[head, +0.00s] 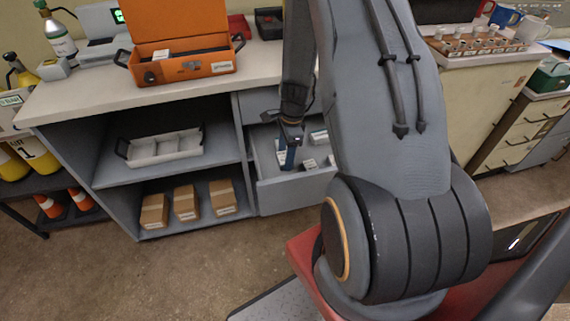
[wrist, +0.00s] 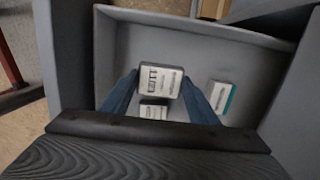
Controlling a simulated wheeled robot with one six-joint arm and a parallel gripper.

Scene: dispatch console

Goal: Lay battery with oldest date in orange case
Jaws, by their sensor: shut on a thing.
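My gripper (head: 287,152) reaches down into the open grey drawer (head: 290,197). In the wrist view its two blue fingers are shut on a battery (wrist: 161,80) with a white label and dark edges; the printed date is too blurred to read surely. A second labelled battery (wrist: 153,110) lies just below it in that view, partly hidden. A third battery (wrist: 218,97) with a teal edge lies to the right, apart from the fingers. The orange case (head: 185,72) stands open on the counter, with a pale item inside its left part.
The counter (head: 75,97) has clear room in front of the case. A bottle (head: 55,35) and a device with a green display stand left of it. A white divided tray (head: 165,148) and several cardboard boxes (head: 185,203) sit on the shelves below. The drawer walls surround my gripper.

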